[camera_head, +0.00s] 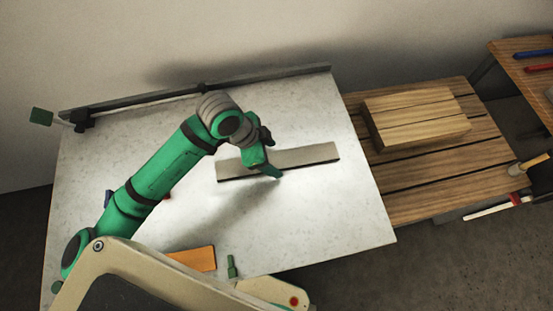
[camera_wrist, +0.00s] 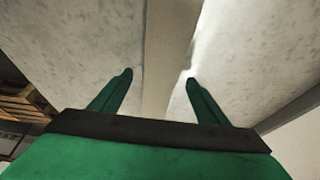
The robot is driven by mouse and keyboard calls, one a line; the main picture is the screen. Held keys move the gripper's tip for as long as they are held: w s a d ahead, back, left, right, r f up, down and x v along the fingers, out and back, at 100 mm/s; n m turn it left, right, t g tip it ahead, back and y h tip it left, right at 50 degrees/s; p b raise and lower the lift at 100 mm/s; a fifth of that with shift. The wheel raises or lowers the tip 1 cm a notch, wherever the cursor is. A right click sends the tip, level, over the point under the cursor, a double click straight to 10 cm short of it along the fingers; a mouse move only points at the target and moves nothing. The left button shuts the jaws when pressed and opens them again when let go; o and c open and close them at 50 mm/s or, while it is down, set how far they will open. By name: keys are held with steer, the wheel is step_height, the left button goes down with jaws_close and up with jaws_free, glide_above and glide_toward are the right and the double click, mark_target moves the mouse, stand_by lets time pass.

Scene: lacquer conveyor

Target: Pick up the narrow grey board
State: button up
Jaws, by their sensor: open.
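The narrow grey board (camera_head: 310,155) lies flat on the pale speckled table (camera_head: 330,205), running left to right across its middle. My gripper (camera_head: 268,171) is over the board's middle in the head view and hides part of it. In the wrist view, the board (camera_wrist: 168,40) runs lengthwise between the two green fingers of my gripper (camera_wrist: 158,78). The fingers are spread, one on each side of the board, with a gap to it. I cannot tell how far the fingertips are above the table.
A dark rail (camera_head: 265,76) runs along the table's back edge. An orange block (camera_head: 196,258) and a small green piece (camera_head: 231,267) are near the front. A slatted wooden platform (camera_head: 430,170) with a plank stack (camera_head: 415,118) stands at right. The table's right part is clear.

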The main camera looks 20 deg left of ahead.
steer(key=shift+w+d+f, duration=0.2)
steer(key=shift+d+f, duration=0.05)
steer(key=shift+f, duration=0.35)
steer(key=shift+w, duration=0.1)
steer(key=c, duration=1.3)
steer(key=shift+r, duration=0.1)
